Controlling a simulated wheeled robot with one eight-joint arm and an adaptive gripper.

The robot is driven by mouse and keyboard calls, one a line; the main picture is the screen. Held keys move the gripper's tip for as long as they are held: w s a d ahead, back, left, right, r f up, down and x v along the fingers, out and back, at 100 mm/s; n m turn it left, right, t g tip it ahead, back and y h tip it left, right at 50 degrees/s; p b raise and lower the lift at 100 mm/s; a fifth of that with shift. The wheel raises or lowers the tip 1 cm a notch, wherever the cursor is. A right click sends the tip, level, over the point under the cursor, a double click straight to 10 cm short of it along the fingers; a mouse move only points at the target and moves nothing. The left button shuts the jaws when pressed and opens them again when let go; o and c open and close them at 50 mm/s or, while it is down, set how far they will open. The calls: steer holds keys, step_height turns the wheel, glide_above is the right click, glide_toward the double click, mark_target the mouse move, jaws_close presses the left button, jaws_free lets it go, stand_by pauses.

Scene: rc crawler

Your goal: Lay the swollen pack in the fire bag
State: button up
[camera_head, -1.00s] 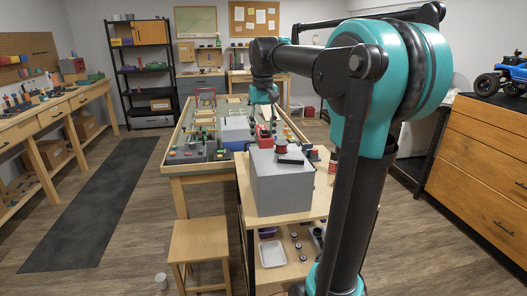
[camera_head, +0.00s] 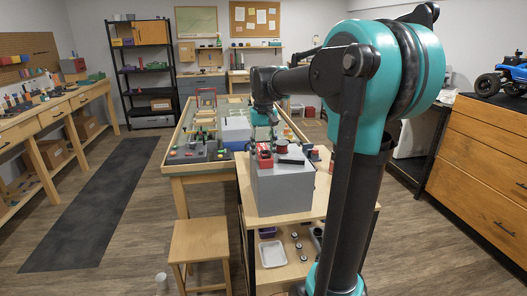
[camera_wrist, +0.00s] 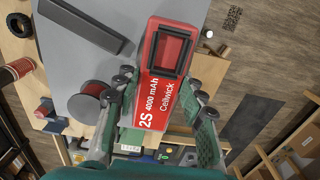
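The red pack (camera_wrist: 160,95), marked "2S 4000 mAh Cellwick", lies between the fingers of my gripper (camera_wrist: 164,92) in the wrist view, one finger along each side. A black square frame surrounds red at its far end. In the head view the pack (camera_head: 265,158) is at the left of the grey box (camera_head: 285,190), with my gripper (camera_head: 264,122) above it. I cannot tell whether the pack touches the box. Its swelling is not clear. I cannot pick out the fire bag for certain.
A red spool (camera_head: 282,146) and a black bar (camera_head: 291,160) lie on the grey box, close to the pack. The long workbench (camera_head: 176,168) behind holds many small items. A wooden stool (camera_head: 199,240) stands at front left.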

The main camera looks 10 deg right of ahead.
steer(key=o, duration=0.4)
steer(key=shift+o, duration=0.2)
steer(key=shift+r, duration=0.15)
steer(key=shift+o, duration=0.3)
step_height(320, 180, up, 12)
steer(key=shift+f, duration=0.2)
steer(key=shift+o, duration=0.2)
steer(key=r, duration=0.5)
steer(key=shift+w+a+r, duration=0.1)
steer(key=shift+w+a, duration=0.1)
steer(key=shift+w, duration=0.2)
step_height(320, 180, down, 12)
steer(key=shift+r, duration=0.15)
steer(key=shift+d+f, duration=0.2)
steer(key=shift+f, duration=2.5)
